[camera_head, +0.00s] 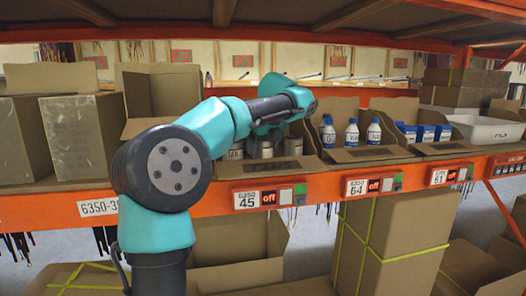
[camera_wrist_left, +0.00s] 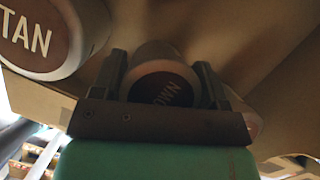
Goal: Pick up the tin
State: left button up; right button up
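Grey tins stand in an open cardboard bin on the shelf. In the head view, one tin (camera_head: 234,152) stands at the bin's left, and my left gripper (camera_head: 268,138) reaches down among the others. In the left wrist view, a tin with a dark lid (camera_wrist_left: 164,88), its lettering partly hidden, lies between the two fingers of my left gripper (camera_wrist_left: 163,75). The fingers stand close along both its sides; whether they press on it I cannot tell. A tin marked TAN (camera_wrist_left: 45,35) is at upper left. My right gripper is not in view.
Large cartons (camera_head: 80,133) fill the left of the shelf. An orange shelf beam (camera_head: 330,190) runs along the front, and a shelf hangs overhead.

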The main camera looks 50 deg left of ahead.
pick_arm(q)
jog(key=shift+c, duration=1.3)
jog(key=shift+r, duration=0.15)
jog(key=shift+r, duration=1.55)
jog(key=shift+s+d+r, duration=0.1)
jog(key=shift+d+r, duration=0.05)
jog(key=s+d, duration=0.3)
jog(key=s+d+r, duration=0.1)
jog(key=s+d, duration=0.2)
jog(key=d, duration=0.1)
jog(key=s+d, duration=0.3)
jog(key=d, duration=0.1)
jog(key=shift+s+r, duration=0.15)
jog(key=shift+s, duration=0.15)
jog(key=shift+s+d, duration=0.35)
jog(key=shift+d, duration=0.05)
jog(key=shift+s, duration=0.1)
